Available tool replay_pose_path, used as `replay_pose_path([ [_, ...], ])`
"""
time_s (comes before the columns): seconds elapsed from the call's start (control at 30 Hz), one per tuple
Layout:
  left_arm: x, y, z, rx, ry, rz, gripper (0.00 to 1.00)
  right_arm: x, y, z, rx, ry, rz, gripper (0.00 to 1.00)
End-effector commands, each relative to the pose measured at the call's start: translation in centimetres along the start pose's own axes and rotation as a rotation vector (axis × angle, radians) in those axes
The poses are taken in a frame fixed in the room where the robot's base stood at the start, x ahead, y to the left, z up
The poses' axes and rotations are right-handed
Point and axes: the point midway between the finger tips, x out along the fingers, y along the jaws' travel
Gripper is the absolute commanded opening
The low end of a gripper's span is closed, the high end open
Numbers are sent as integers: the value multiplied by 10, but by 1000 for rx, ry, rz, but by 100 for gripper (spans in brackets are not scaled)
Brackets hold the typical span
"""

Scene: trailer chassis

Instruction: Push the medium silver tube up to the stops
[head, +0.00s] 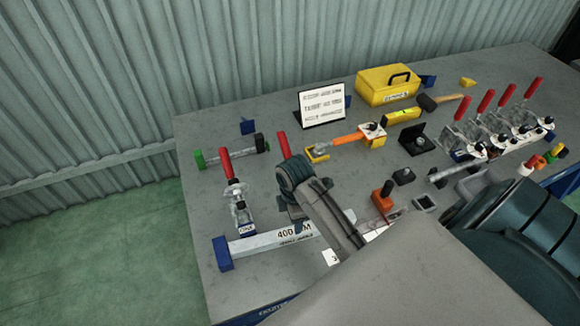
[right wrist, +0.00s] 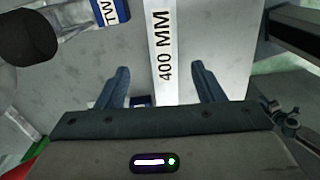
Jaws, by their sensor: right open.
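A silver square tube (head: 268,241) marked 400 MM lies on the table near its front left; I take it as the medium one. A blue block (head: 222,253) is at its left end. My right gripper (head: 298,222) is over the tube's right part and hides some of its lettering. In the right wrist view the open fingers (right wrist: 160,72) stand on either side of the tube (right wrist: 163,35), with clear gaps. Whether they are level with it or above it I cannot tell. My left gripper is not in view.
A red-handled toggle clamp (head: 237,195) stands just behind the tube. Another red handle (head: 283,146) rises behind my wrist. A rod with green and black ends (head: 232,153), a sign (head: 321,105), a yellow toolbox (head: 388,86) and several clamps (head: 490,130) stand farther back.

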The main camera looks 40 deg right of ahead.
Motion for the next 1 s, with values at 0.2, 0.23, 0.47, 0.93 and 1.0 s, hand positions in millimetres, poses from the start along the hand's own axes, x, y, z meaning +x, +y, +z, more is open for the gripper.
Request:
replay_pose_path([
  [0.2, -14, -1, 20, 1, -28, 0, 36, 38, -2, 0, 2, 0, -6, 62],
  [0.23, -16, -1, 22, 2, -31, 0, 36, 43, -2, 0, 2, 0, -5, 62],
  [0.47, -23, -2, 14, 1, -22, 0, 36, 78, -1, 0, 3, -1, -2, 62],
  [0.93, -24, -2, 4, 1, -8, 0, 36, 92, -1, 0, 3, 0, 1, 62],
  [1.0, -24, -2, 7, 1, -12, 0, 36, 92, -1, 0, 3, 0, 1, 48],
])
